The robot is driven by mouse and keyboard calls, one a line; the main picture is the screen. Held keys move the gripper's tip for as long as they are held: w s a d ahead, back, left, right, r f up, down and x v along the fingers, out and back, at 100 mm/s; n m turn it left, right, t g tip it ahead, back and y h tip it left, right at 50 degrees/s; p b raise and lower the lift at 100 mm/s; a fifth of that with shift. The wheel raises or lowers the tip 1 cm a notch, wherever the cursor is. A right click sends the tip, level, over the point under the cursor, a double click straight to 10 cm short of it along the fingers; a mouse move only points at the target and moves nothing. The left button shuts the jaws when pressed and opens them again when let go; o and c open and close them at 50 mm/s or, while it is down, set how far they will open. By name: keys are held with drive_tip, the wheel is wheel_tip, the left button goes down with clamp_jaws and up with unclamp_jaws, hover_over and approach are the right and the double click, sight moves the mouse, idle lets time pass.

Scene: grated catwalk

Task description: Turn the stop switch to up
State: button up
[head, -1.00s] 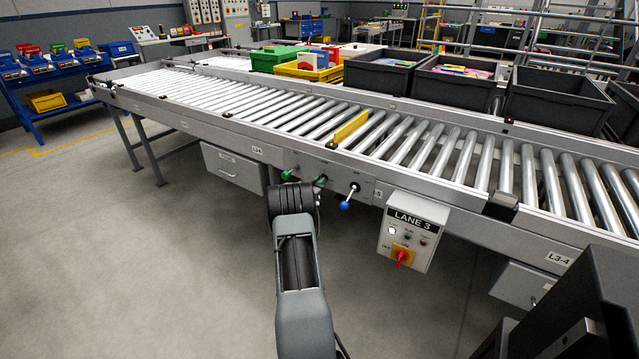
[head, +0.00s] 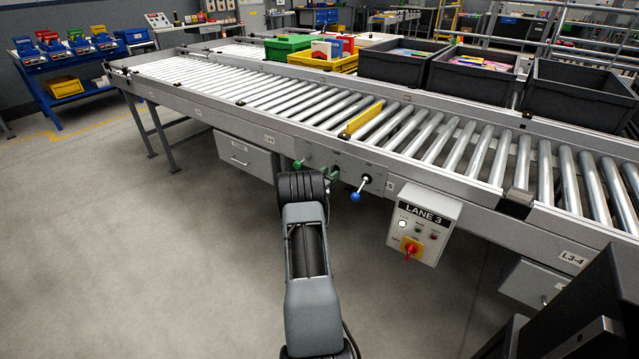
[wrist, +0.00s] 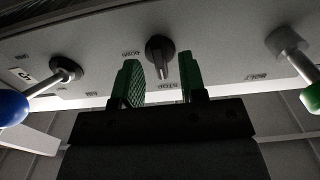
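The stop switch shows in the wrist view as a dark round knob (wrist: 159,50) with a narrow grip, on a grey panel with small printed labels. The wrist picture appears turned over relative to the head view. My gripper (wrist: 160,82) is open, with its two green-padded fingers on either side of the knob's grip. A gap shows on both sides, and I cannot tell whether either pad touches it. In the head view my gripper (head: 334,175) is at the conveyor's side panel, and my arm's end largely hides the switch.
A blue-ball lever (head: 357,195) and a green-ball lever (head: 299,164) flank the switch closely. The LANE 3 box (head: 424,225) with a red-and-yellow switch hangs to the right. The roller conveyor (head: 290,110) runs above. The floor (head: 170,260) in front is clear.

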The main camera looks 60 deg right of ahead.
drive_tip(key=a+p, duration=0.1)
drive_tip(key=a, duration=1.1)
drive_tip(key=shift+a, duration=0.35)
